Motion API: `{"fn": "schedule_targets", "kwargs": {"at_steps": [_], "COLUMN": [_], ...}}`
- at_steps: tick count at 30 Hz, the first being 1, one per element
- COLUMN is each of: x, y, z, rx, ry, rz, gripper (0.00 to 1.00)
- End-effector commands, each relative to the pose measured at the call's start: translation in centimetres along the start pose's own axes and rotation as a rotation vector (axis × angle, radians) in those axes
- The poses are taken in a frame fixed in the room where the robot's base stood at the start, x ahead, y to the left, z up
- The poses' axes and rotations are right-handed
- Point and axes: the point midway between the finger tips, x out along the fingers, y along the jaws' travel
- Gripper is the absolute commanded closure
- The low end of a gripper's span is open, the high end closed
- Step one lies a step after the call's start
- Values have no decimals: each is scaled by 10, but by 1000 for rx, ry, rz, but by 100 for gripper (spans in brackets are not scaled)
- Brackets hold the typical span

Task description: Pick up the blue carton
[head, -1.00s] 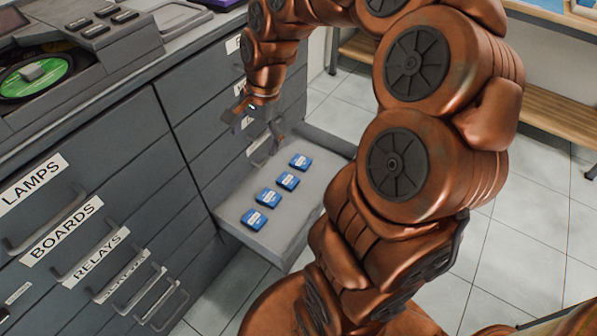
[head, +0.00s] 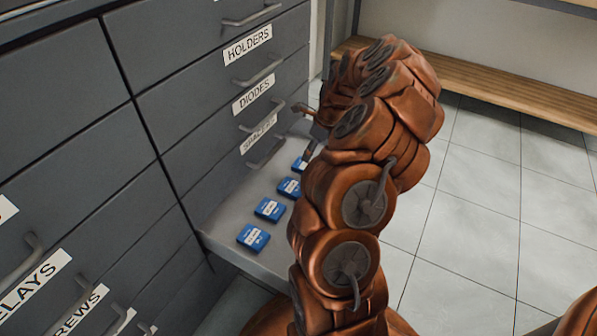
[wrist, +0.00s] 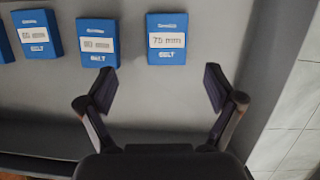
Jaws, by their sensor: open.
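Several blue cartons lie flat in a row in an open grey drawer (head: 222,236). In the head view the nearest carton (head: 253,237) is clear, and the farthest carton (head: 300,163) is partly hidden by my arm. In the wrist view three cartons show white size labels: one at right reads 75 mm (wrist: 167,40), one in the middle looks like 80 mm (wrist: 98,43), and another is left of it (wrist: 38,33). A further carton is cut off at the left edge. My gripper (wrist: 157,88) is open and empty, its fingertips just below the 75 mm carton in the picture, apart from it.
The grey cabinet (head: 75,110) has closed drawers with protruding handles (head: 265,72) above the open one. The drawer's side wall (wrist: 255,80) stands right of my gripper. A wooden bench (head: 500,85) is at the back, with open tiled floor (head: 450,200) at right.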

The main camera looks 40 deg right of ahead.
Motion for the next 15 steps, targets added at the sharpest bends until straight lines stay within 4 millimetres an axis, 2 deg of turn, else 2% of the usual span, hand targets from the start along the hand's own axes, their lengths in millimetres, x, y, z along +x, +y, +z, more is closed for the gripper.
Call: {"fn": "schedule_targets", "kwargs": {"at_steps": [1, 4, 15], "x": [7, 12, 37], "y": [-2, -5, -9], "z": [-5, -9, -13], "rx": [13, 30, 37], "ry": [1, 1, 1], "rz": [-3, -6, -9], "gripper": [8, 8, 8]}}
